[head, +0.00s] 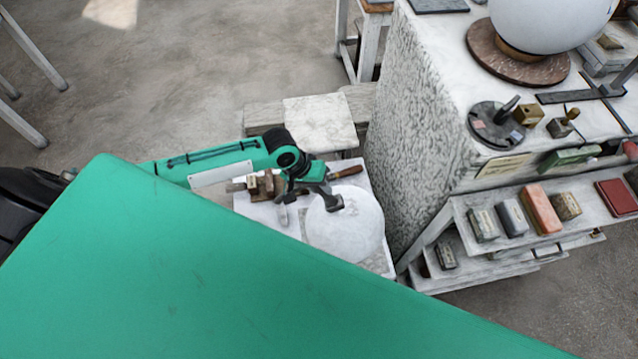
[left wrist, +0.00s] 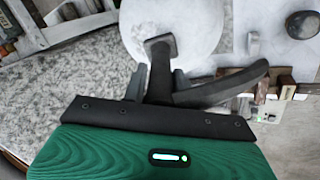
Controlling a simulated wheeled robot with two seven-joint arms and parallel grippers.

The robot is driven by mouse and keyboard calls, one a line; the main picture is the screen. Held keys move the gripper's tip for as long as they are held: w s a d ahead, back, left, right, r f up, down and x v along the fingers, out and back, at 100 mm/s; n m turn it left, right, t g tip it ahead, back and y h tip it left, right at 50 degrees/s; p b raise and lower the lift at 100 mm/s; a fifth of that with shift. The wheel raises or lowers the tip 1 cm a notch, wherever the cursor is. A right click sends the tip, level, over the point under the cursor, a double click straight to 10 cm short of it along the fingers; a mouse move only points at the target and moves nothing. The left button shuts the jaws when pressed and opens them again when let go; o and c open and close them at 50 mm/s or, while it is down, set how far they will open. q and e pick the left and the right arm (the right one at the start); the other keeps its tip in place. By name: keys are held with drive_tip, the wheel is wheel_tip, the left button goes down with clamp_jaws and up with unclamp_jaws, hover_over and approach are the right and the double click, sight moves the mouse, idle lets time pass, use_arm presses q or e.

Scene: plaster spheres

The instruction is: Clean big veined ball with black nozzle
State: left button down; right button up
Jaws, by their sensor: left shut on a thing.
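A large pale ball with faint grey marks (head: 350,232) sits on a low white stand (head: 372,185) in the head view; its lower edge is partly hidden. It also shows at the top of the left wrist view (left wrist: 190,22). My left gripper (head: 308,186) is at the ball's upper left, shut on the black nozzle (head: 333,204). In the left wrist view the nozzle (left wrist: 160,55) has its flat head overlapping the ball's edge; I cannot tell whether they touch. My right gripper is not in view.
A larger white sphere (head: 545,22) rests on a round brown base on the marble bench (head: 440,60) at the right. Shelves below hold several blocks, including an orange one (head: 541,209). Small wooden-handled tools (head: 262,186) lie beside the ball. Open floor (head: 200,70) is at upper left.

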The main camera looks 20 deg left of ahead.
use_arm(q)
drive_tip(key=shift+w+d+r+p, duration=0.2)
drive_tip(key=shift+w+d+p, duration=0.1)
drive_tip(key=shift+d+p, duration=0.2)
drive_tip(key=shift+w+d+r+p, duration=0.15)
drive_tip(key=shift+w+d+p, duration=0.2)
drive_tip(key=shift+d, duration=0.35)
